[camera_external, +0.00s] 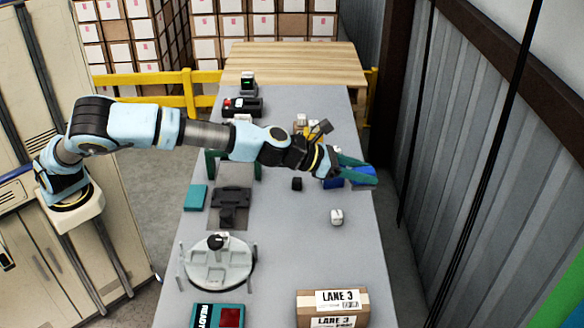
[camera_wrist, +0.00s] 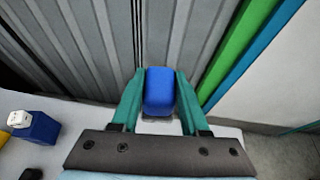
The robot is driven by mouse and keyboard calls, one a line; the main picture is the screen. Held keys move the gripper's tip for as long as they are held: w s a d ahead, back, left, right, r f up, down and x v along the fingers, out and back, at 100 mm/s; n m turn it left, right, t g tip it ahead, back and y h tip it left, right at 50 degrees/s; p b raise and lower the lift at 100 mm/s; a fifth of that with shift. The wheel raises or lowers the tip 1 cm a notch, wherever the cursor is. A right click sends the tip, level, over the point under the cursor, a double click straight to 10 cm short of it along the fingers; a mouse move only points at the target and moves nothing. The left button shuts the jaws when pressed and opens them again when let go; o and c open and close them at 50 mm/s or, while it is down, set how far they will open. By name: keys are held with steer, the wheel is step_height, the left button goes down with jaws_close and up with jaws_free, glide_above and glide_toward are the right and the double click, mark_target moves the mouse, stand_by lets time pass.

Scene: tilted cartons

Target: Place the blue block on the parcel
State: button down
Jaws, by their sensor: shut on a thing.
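The blue block (camera_wrist: 160,92) is between the two teal fingers of my gripper (camera_wrist: 160,98) in the wrist view. My gripper (camera_external: 364,174) is shut on it, and the block (camera_external: 363,180) shows at the fingertips in the external view, near the right edge of the grey table. Whether it is raised above the table is hard to tell. The parcel (camera_external: 332,307) is a brown carton with "LANE 3" labels at the table's near end. It lies well away from my gripper and is not in the wrist view.
A darker blue box (camera_wrist: 35,127) with a white item on it stands near my gripper. A small white cube (camera_external: 337,217) and a black cube (camera_external: 297,184) lie on the table (camera_external: 285,250). A round grey stand (camera_external: 219,264) is at left. The table between white cube and parcel is clear.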

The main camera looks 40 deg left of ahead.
steer(key=s+d+m+g+h+p, duration=0.2)
steer(key=s+d+m+g+h, duration=0.1)
steer(key=s+d, duration=0.15)
steer(key=r+m+g+h+p, duration=0.2)
steer(key=m+g+p, duration=0.1)
steer(key=m+g, duration=0.4)
glide_above(333, 301)
step_height(333, 301, down, 17)
steer(key=shift+w+r+p, duration=0.1)
steer(key=shift+r+p, duration=0.1)
steer(key=shift+p, duration=0.6)
step_height(333, 301, down, 4)
steer(key=shift+f+p, duration=0.1)
steer(key=shift+p, duration=0.6)
steer(key=shift+f, duration=0.25)
steer(key=shift+f+b, duration=0.2)
steer(key=shift+b, duration=0.15)
steer(key=shift+c, duration=2.1)
jaws_free()
steer(key=shift+r, duration=0.2)
